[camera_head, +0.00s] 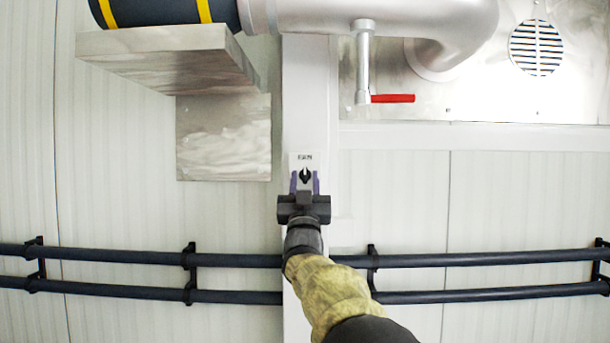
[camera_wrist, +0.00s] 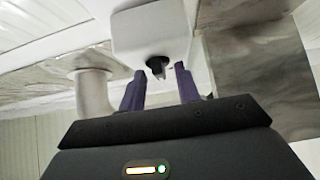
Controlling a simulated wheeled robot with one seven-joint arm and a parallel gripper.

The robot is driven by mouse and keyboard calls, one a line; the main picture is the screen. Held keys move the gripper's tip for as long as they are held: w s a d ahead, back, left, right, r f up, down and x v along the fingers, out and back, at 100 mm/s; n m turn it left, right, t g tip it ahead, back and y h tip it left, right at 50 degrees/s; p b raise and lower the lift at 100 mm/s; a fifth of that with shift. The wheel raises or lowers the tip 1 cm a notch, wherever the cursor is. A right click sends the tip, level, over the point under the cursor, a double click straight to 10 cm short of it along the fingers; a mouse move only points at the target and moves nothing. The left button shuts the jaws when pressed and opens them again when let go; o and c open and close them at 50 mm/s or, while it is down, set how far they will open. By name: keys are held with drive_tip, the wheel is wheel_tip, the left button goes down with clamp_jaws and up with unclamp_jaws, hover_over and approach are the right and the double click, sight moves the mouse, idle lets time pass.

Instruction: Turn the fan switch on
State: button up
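The fan switch is a small black rotary knob (camera_head: 305,175) on a white plate labelled "FAN" (camera_head: 301,158), mounted on a white vertical post. The knob also shows in the wrist view (camera_wrist: 157,65), under the white switch box (camera_wrist: 150,32). My gripper (camera_head: 304,182) is in front of the switch, its two purple fingers apart. In the wrist view my gripper (camera_wrist: 158,85) has one finger on each side of the knob, with gaps to it. It holds nothing. I cannot tell exactly how far the fingertips are from the plate.
A metal bracket (camera_head: 224,137) juts out at the upper left under a dark pipe with yellow bands (camera_head: 165,12). A valve with a red handle (camera_head: 392,98) hangs at the upper right. Two dark horizontal pipes (camera_head: 480,258) run along the wall below. The wall beside the switch is clear.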

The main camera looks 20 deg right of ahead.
drive_tip(key=shift+c, duration=0.4)
clamp_jaws()
